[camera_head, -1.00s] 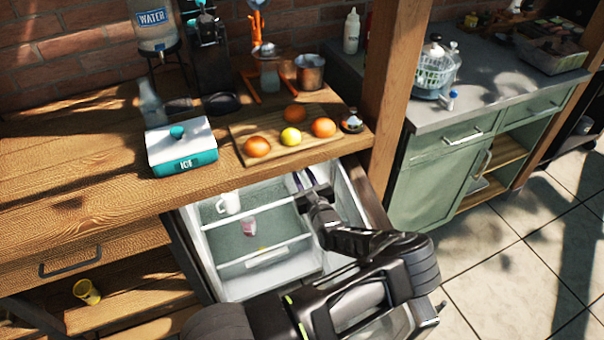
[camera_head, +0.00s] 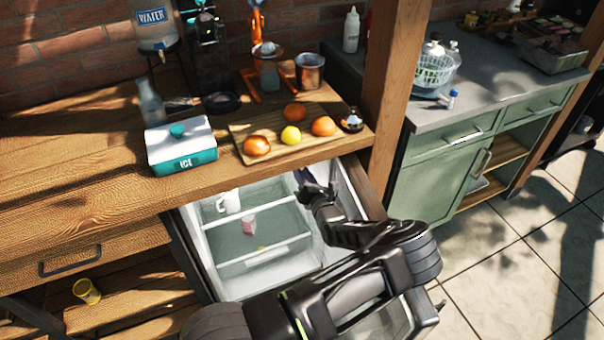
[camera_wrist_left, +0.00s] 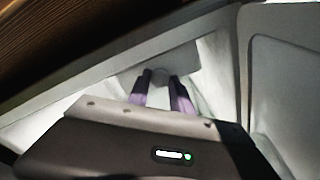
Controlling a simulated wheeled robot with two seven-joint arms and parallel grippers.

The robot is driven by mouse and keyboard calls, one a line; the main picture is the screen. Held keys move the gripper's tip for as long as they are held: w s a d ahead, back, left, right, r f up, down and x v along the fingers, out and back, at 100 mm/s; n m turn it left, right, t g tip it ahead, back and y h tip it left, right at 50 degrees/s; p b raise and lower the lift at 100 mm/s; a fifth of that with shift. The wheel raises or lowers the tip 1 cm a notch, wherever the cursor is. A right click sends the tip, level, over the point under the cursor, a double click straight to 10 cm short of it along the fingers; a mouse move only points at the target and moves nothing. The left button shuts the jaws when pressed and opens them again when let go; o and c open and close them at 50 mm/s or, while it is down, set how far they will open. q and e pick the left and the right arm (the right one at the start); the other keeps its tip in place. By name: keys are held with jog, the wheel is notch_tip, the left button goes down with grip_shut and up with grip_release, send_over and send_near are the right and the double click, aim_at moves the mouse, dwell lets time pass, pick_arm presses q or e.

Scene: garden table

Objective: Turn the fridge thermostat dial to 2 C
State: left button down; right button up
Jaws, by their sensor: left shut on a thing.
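The open fridge (camera_head: 208,248) stands under the wooden counter, its white inside showing. My left gripper (camera_head: 306,176) reaches into the upper right of the fridge. In the left wrist view, the left gripper's two purple-sided fingers (camera_wrist_left: 160,80) are shut on the small grey thermostat dial (camera_wrist_left: 160,75), one finger on each side. The dial sits on a pale panel (camera_wrist_left: 188,64) at the top of the inside. The dial's marks are not readable, so I cannot tell its setting. In the head view my gripper hides the dial. My right gripper is not in view.
A white mug (camera_head: 229,202) and a pink-labelled cup (camera_head: 249,224) are on the fridge shelves at left. The counter edge (camera_head: 250,170) runs just above the gripper. A wooden post (camera_head: 392,100) stands to the right.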

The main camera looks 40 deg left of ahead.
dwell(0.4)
pick_arm(q)
jog(key=c, duration=1.1)
grip_release()
jog(key=shift+c, duration=0.2)
jog(key=b+v, duration=0.1)
jog(key=v, duration=0.6)
jog(key=shift+s+d, duration=0.2)
jog(key=shift+d, duration=0.15)
jog(key=shift+s, duration=0.1)
